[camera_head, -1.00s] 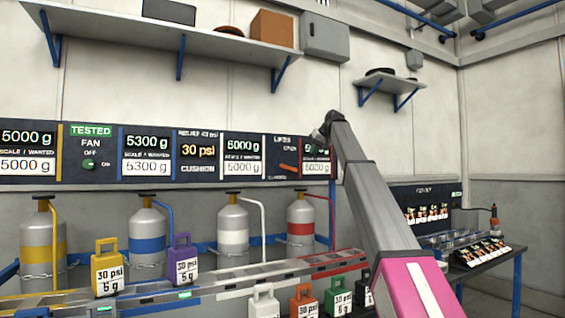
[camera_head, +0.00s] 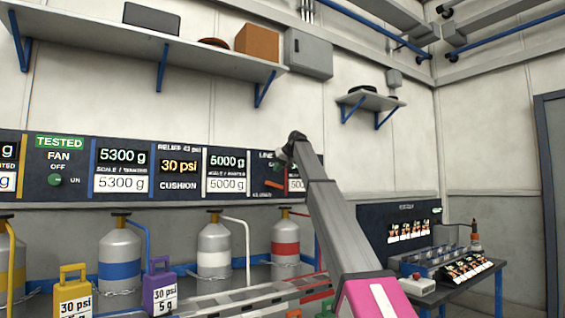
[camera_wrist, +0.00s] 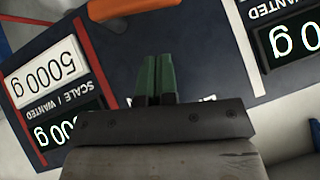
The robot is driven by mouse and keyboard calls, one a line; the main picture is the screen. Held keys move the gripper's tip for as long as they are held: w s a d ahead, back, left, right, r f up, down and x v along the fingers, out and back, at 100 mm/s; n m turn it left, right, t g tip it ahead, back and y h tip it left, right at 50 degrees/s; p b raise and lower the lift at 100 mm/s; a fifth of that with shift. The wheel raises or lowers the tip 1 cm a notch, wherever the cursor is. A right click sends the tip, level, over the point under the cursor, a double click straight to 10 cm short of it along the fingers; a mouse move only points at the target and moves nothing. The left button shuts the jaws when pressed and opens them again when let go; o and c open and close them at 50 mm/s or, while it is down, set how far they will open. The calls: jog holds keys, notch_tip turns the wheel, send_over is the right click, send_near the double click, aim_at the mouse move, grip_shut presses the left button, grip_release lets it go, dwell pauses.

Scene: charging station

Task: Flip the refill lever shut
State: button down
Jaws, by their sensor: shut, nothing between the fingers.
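The orange lever (camera_head: 275,184) is on the dark wall panel, slanting slightly down to the right, just below the end of my arm in the head view. In the wrist view, which shows the panel upside down, the lever (camera_wrist: 135,8) lies at the top edge and is cut off by it. My gripper (camera_wrist: 155,78) shows there with its two green fingers shut together and empty, in front of the panel and apart from the lever. In the head view my gripper (camera_head: 279,158) is small and partly hidden by my wrist. Lettering beside the lever is partly covered.
Scale displays flank the lever; one reads 5000 g (camera_head: 227,162). Gas cylinders, including a red-banded one (camera_head: 285,249), stand below the panel. A shelf (camera_head: 368,101) hangs to the upper right. A side bench (camera_head: 470,276) holds a tray and small items.

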aim_at(275, 185)
jog(key=shift+a+f, duration=0.25)
jog(key=shift+f, duration=0.55)
jog(key=shift+a+f, duration=0.25)
jog(key=shift+f, duration=0.55)
jog(key=shift+a+f, duration=0.25)
jog(key=shift+f, duration=0.55)
jog(key=shift+s+a+f+h, duration=0.15)
jog(key=shift+s+a+f, duration=0.1)
jog(key=shift+f, duration=0.15)
jog(key=shift+s+a+f+h, duration=0.15)
jog(key=shift+a+f, duration=0.1)
jog(key=shift+f, duration=0.15)
jog(key=shift+r, duration=0.1)
